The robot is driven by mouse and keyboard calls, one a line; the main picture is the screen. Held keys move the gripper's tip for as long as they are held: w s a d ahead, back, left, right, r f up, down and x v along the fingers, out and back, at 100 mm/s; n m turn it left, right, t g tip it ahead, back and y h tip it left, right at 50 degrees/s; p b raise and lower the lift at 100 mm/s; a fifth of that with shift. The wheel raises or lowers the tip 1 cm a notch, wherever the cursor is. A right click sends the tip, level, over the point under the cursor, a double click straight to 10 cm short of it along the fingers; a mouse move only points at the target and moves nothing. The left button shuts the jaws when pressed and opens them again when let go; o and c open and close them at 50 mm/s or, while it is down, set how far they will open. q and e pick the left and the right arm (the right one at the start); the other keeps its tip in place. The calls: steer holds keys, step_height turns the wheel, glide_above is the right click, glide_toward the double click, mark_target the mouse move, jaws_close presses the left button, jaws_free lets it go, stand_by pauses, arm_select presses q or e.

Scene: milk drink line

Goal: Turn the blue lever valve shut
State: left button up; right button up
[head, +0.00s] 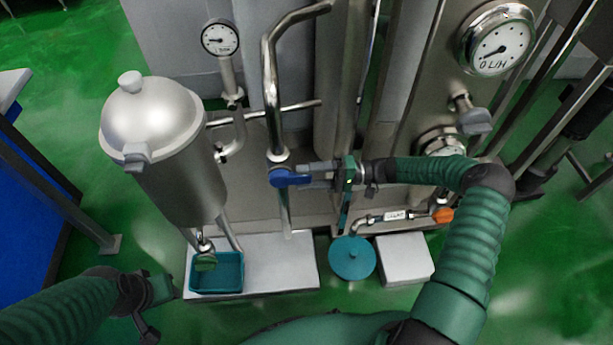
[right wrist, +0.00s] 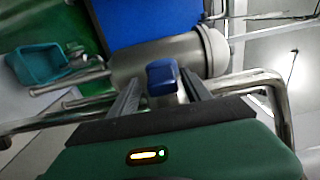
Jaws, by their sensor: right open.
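The blue lever valve (head: 290,178) sits on a vertical steel pipe in the middle of the head view. Its blue handle lies roughly crosswise to the pipe and points right. My right gripper (head: 312,178) is at the handle, reaching in from the right. In the right wrist view the blue handle (right wrist: 163,76) shows between the two open fingers (right wrist: 160,92), with no clear grip on it. My left gripper (head: 150,308) is low at the left, away from the valve; its jaw state is unclear.
A steel canister (head: 165,130) stands left of the pipe, above a teal tray (head: 216,286). An orange-handled valve (head: 442,215), a teal round lid (head: 352,260) and a white block (head: 405,259) are at lower right. Gauges (head: 220,39) and (head: 498,46) are above.

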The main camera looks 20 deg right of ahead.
step_height(320, 180, up, 4)
steer(key=shift+r+p, duration=0.15)
steer(key=shift+p, duration=1.1)
steer(key=s+a+p, duration=0.2)
steer(key=s+a, duration=0.1)
steer(key=s, duration=0.4)
steer(key=s+a+p, duration=0.2)
steer(key=s, duration=0.6)
steer(key=shift+a+r, duration=0.3)
steer(key=shift+a, duration=0.1)
